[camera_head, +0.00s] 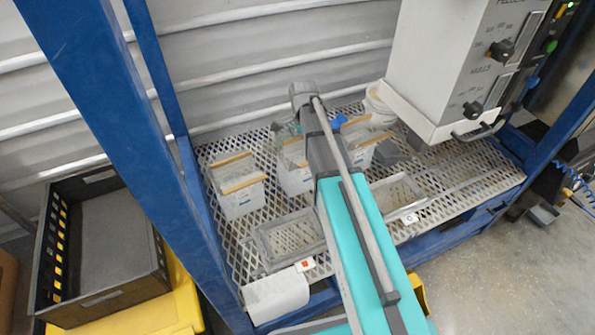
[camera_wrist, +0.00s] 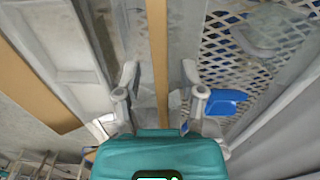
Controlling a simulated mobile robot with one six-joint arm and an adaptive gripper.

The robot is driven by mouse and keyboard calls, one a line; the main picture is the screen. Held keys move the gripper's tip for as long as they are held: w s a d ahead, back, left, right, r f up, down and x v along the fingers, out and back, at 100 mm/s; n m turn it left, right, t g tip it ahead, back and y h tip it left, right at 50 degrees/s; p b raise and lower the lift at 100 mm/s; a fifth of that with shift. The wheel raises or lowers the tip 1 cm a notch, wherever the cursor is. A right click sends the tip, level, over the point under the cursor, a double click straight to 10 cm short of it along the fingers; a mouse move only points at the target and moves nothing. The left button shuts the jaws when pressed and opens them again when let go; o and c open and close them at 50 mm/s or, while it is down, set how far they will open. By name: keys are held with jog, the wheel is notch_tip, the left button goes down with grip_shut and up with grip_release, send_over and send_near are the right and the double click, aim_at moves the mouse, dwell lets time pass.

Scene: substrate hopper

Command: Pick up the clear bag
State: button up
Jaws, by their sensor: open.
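Several pale, see-through, box-shaped containers with tan strips along their top edges stand on a mesh shelf (camera_head: 350,228) in the head view. One container (camera_head: 238,190) is at the left; another (camera_head: 293,170) is partly hidden by my arm. I cannot tell which, if any, is the clear bag. In the wrist view my gripper (camera_wrist: 160,88) is open, its two fingers either side of a tan strip (camera_wrist: 158,45). Cloudy, see-through material (camera_wrist: 130,35) shows left of the strip. I see no clear grip on anything. My arm hides most of the gripper in the head view.
A blue object (camera_wrist: 225,102) lies just right of the right finger. Two shallow clear trays, one (camera_head: 290,240) in front, sit on the shelf. A grey control box (camera_head: 450,60) hangs at the upper right. A black crate (camera_head: 100,240) stands left, beyond a blue post (camera_head: 110,130).

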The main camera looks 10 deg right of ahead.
jog(key=shift+f+b, duration=0.5)
jog(key=shift+f, duration=0.25)
jog(key=shift+c, duration=0.2)
grip_shut()
